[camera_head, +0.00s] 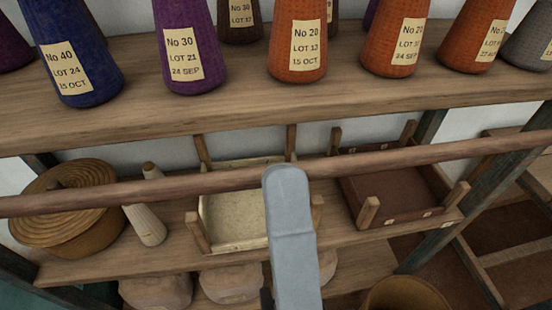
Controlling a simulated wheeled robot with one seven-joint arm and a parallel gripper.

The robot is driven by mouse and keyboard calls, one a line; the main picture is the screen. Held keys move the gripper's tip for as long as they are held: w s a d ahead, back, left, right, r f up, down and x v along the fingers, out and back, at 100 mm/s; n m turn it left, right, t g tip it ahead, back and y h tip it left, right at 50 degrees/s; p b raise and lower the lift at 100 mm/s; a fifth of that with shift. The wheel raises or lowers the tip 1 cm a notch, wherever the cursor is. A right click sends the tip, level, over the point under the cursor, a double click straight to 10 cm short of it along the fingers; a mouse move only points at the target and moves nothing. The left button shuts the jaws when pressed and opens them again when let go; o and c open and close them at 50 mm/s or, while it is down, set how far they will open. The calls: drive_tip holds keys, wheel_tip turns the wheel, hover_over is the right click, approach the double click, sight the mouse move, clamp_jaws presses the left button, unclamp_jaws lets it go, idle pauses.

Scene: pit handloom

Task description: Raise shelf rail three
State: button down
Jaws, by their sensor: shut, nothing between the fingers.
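A long round wooden rail (170,187) runs across the front of the shelving, from the left edge to the right edge, slightly higher at the right. It passes in front of the gap between the upper shelf (200,112) and the lower shelf (180,252). No number shows on it. My grey gripper (286,175) comes up from the bottom middle, and its tip overlaps the rail in the picture, hiding a short piece. It is shut and holds nothing. I cannot tell whether it touches the rail.
Labelled cones of thread, including a blue one (70,55) and an orange one (299,40), stand on the upper shelf. Rounded bundles (232,284) lie underneath.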

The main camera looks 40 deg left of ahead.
drive_tip(key=shift+s+d, duration=0.6)
drive_tip(key=shift+d, duration=0.1)
